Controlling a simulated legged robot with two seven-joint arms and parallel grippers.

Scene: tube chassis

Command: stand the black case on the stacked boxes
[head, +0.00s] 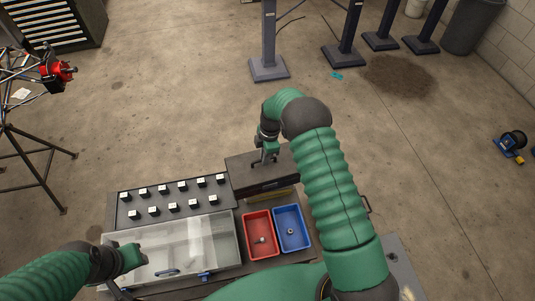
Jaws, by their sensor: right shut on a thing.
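The black case (243,180) is at the back of the table, right of the rack of small blocks. My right gripper (262,160) comes down on its top and is shut on it, likely at the handle, though the fingers are small and partly dark. A yellowish box surface (272,194) shows just below the case's front edge; I cannot tell whether the case rests on it or hangs above it. No other stacked boxes can be made out. My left gripper (136,257) is over the left part of the clear-lidded box, and its jaw opening cannot be made out.
A red bin (260,234) and a blue bin (291,229) hold small parts. My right arm hides the table's right side. Open floor lies behind the table.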

